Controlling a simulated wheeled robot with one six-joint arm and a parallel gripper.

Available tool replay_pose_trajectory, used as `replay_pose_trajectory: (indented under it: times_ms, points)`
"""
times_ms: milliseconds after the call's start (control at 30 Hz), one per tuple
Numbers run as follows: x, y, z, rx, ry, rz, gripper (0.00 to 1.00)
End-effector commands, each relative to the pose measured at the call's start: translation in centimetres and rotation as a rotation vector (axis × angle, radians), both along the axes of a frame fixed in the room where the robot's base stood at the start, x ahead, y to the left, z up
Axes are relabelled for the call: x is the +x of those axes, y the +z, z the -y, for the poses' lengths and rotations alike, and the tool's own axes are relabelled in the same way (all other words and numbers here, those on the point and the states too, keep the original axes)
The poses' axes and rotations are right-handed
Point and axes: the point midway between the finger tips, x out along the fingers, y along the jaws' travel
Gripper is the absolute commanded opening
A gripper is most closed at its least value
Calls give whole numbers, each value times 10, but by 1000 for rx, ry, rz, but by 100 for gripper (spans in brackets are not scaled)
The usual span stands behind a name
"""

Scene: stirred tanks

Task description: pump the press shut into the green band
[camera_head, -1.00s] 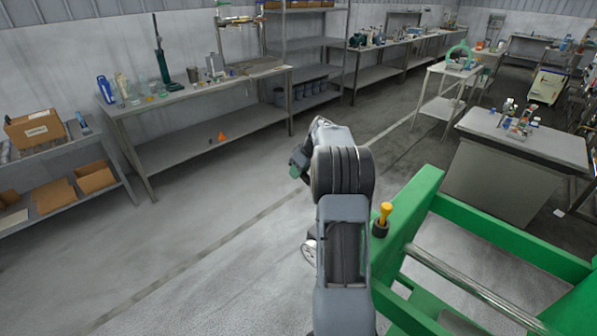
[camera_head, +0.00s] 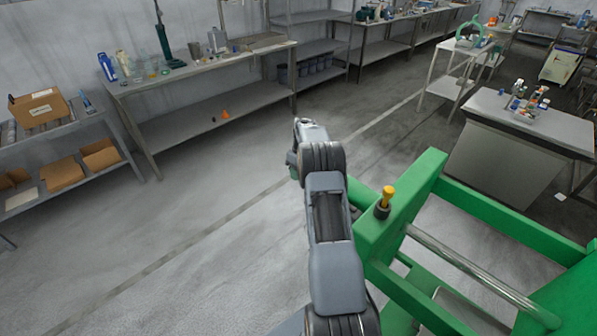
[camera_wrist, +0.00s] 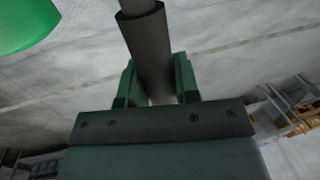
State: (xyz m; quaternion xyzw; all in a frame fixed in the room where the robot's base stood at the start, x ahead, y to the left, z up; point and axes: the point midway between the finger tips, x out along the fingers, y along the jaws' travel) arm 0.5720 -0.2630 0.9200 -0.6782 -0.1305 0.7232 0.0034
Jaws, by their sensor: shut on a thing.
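The press shows as a green frame (camera_head: 400,215) at the lower right of the head view, with a steel rod (camera_head: 470,273) across it and a yellow-topped knob (camera_head: 386,196) on its near left corner. In the wrist view, my gripper (camera_wrist: 157,88) has its two green fingers on either side of a dark sleeved bar (camera_wrist: 147,45), seemingly the pump lever, and is shut on it. Bare metal shows above the sleeve. No gauge or green band is readable in either view.
A long bench (camera_head: 200,75) with bottles and tools stands along the left wall. A shelf with cardboard boxes (camera_head: 38,108) is at the far left. A grey table (camera_head: 500,120) with small bottles stands behind the press. The floor left of my arm is clear.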

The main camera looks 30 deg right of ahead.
Motion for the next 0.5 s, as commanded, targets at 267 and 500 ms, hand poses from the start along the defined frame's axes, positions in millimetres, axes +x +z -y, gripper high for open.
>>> replay_pose_trajectory:
  times_ms: [267,500]
  points:
    - [0,-1,0,2,-1,-1,51]
    - [0,-1,0,2,0,0,55]
